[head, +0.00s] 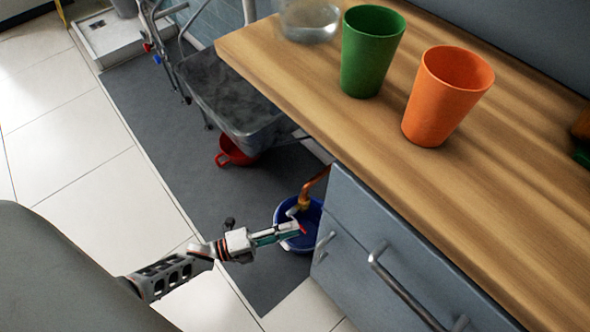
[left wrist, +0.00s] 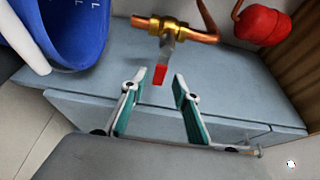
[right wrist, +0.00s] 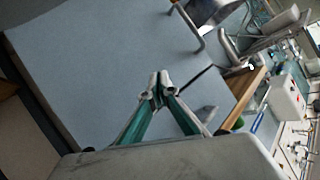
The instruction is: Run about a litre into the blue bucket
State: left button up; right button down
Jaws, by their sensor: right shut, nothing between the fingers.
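The blue bucket (head: 314,216) stands on the dark mat under a copper pipe with a brass valve (head: 304,202). It shows at the upper left in the left wrist view (left wrist: 75,42). The brass valve (left wrist: 168,27) there has a lever with a red end (left wrist: 160,75). My left gripper (head: 300,230) is over the bucket in the head view. In the left wrist view its open fingers (left wrist: 155,88) point at the red end, with one finger to each side, and no grip shows. My right gripper (right wrist: 160,82) is shut and empty. The water level in the bucket cannot be made out.
A wooden worktop (head: 500,190) above grey cabinets carries a green cup (head: 371,52), an orange cup (head: 446,95) and a clear bowl (head: 309,20). A grey sink (head: 228,100) is beside it, with a red container (head: 234,153) below. Light floor tiles lie clear at left.

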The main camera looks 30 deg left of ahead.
pick_arm(q)
jog(key=shift+x, duration=0.95)
jog(key=shift+c, duration=0.4)
grip_shut()
jog(key=shift+f, duration=0.1)
